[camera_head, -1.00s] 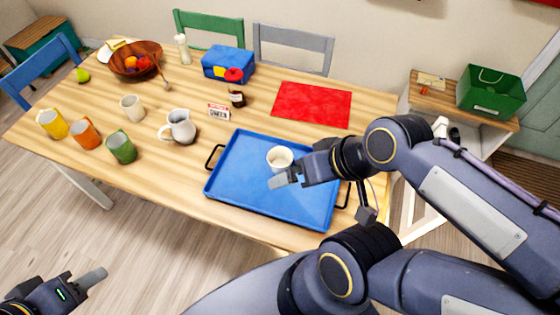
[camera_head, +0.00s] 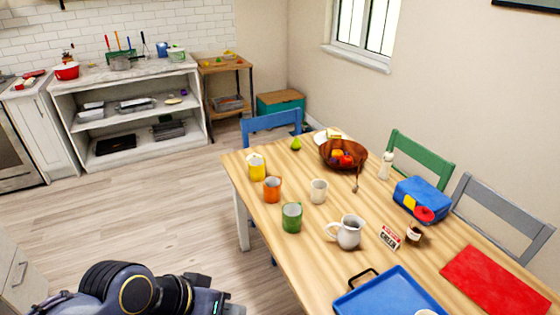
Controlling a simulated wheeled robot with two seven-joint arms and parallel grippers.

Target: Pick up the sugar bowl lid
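I cannot make out a sugar bowl lid in this view. A white cup or bowl (camera_head: 426,312) on the blue tray (camera_head: 385,293) is cut off by the bottom edge, so I cannot tell whether it is the sugar bowl. A white pitcher (camera_head: 349,232) and a cream mug (camera_head: 318,191) stand on the table. My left gripper (camera_head: 232,308) is low at the bottom edge, in front of the table and apart from everything on it. Its fingers are mostly cut off, so its opening does not show. My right gripper is out of view.
The wooden table (camera_head: 300,255) also holds yellow (camera_head: 257,170), orange (camera_head: 272,190) and green (camera_head: 292,218) mugs, a fruit bowl (camera_head: 335,153), a blue lunch box (camera_head: 420,200) and a red mat (camera_head: 497,283). A white shelf unit (camera_head: 135,105) stands far left. The floor (camera_head: 150,220) between is clear.

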